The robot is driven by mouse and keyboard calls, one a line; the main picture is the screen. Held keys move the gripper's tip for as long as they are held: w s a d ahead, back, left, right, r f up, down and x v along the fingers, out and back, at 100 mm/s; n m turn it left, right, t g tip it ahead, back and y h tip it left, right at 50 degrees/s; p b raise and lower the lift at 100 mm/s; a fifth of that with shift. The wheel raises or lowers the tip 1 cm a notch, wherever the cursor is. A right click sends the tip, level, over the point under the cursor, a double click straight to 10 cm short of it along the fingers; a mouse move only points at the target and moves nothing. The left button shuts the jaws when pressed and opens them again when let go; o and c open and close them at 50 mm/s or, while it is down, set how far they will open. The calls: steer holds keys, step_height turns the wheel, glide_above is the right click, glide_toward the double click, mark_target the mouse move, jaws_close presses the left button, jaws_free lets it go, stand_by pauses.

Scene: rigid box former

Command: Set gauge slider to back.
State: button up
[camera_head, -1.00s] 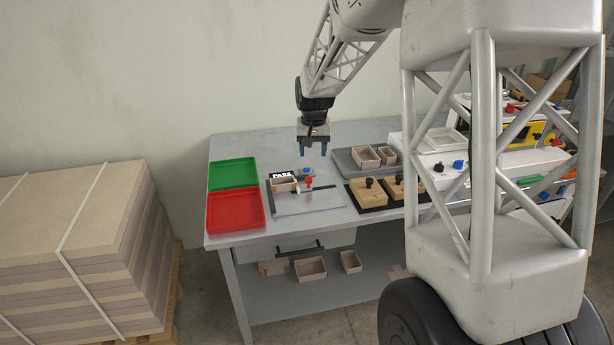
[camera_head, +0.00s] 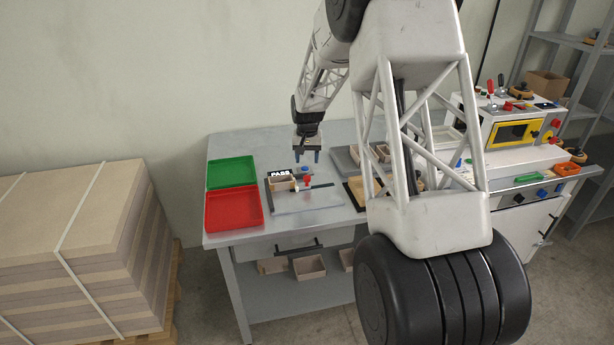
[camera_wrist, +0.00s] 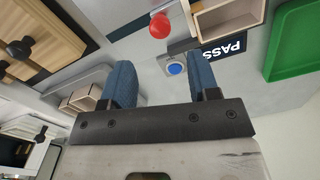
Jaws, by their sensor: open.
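The gauge slider shows as a red knob (camera_head: 307,179) on a dark rail (camera_head: 321,186) across the grey gauge plate (camera_head: 305,201) on the bench. The red knob also shows in the wrist view (camera_wrist: 159,26), near the top. A cardboard box (camera_head: 283,184) sits left of the knob, beside the PASS sign (camera_head: 279,173). A blue button (camera_head: 305,170) is behind the knob. My gripper (camera_head: 307,157) is open and empty, above and behind the knob, with its fingers pointing down. In the wrist view my two blue fingers (camera_wrist: 163,84) stand apart with nothing between them.
A green tray (camera_head: 232,161) and a red tray (camera_head: 259,208) lie on the left of the bench. Small boxes (camera_wrist: 85,97) and a wooden block with black knobs (camera_wrist: 40,45) lie to the right of the plate. My arm hides part of the bench's right side.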

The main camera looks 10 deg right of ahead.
mark_target(307, 176)
steer(key=shift+f, duration=3.9)
jaws_close()
